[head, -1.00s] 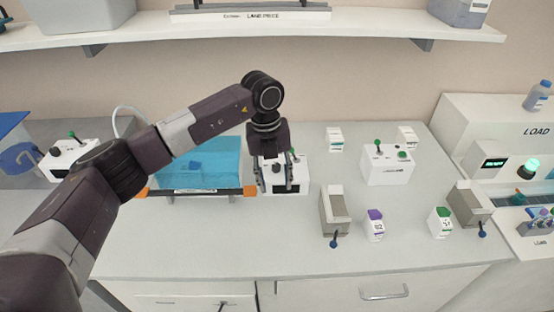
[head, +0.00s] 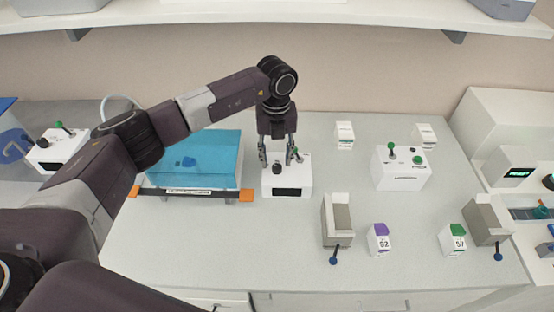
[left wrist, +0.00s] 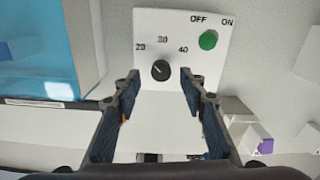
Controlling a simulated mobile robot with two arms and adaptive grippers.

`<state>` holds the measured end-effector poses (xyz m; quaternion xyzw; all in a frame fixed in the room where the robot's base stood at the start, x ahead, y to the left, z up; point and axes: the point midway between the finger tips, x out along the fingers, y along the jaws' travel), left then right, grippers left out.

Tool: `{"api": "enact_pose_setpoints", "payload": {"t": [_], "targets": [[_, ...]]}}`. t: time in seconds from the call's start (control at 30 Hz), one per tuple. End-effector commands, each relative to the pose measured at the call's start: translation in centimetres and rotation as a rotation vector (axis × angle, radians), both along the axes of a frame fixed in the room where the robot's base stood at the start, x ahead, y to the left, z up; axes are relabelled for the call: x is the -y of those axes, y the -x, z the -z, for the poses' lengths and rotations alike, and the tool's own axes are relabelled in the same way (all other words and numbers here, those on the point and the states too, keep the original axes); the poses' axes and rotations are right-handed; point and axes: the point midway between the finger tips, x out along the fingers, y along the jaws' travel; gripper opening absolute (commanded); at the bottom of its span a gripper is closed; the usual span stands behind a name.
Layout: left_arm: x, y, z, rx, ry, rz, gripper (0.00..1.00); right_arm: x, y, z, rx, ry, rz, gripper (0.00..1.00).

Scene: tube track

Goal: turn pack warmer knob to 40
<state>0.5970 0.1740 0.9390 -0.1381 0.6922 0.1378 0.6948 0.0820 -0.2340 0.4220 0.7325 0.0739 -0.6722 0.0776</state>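The pack warmer (head: 287,188) is a white box with a dark display on its front. Its black knob (head: 277,168) and a green toggle are on top. In the left wrist view the knob (left wrist: 160,70) sits below the marks 20, 30 and 40; its light pointer line seems to aim up-left, near 20. The green toggle (left wrist: 208,40) lies under OFF and ON. My left gripper (head: 277,157) points down over the knob, open; in the left wrist view its fingers (left wrist: 159,78) stand either side of the knob, apart from it. My right gripper is out of view.
Counter between is clear.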

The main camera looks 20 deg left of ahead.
Motion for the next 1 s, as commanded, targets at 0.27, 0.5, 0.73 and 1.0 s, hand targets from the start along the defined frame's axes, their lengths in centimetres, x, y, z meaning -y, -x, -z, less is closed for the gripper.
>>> {"api": "enact_pose_setpoints", "payload": {"t": [0.27, 0.5, 0.73, 1.0], "targets": [[0.0, 0.0, 2.7, -0.001, 0.000, 0.000, 0.39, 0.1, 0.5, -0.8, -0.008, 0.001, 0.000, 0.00], [0.0, 0.0, 2.9, 0.000, 0.000, 0.001, 0.39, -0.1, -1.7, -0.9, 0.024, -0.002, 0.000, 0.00], [0.0, 0.0, 2.9, 0.000, 0.000, 0.000, 0.17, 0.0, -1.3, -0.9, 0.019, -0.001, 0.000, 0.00], [0.0, 0.0, 2.9, 0.000, 0.001, 0.002, 0.00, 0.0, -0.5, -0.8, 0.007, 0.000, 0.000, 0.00]]}}
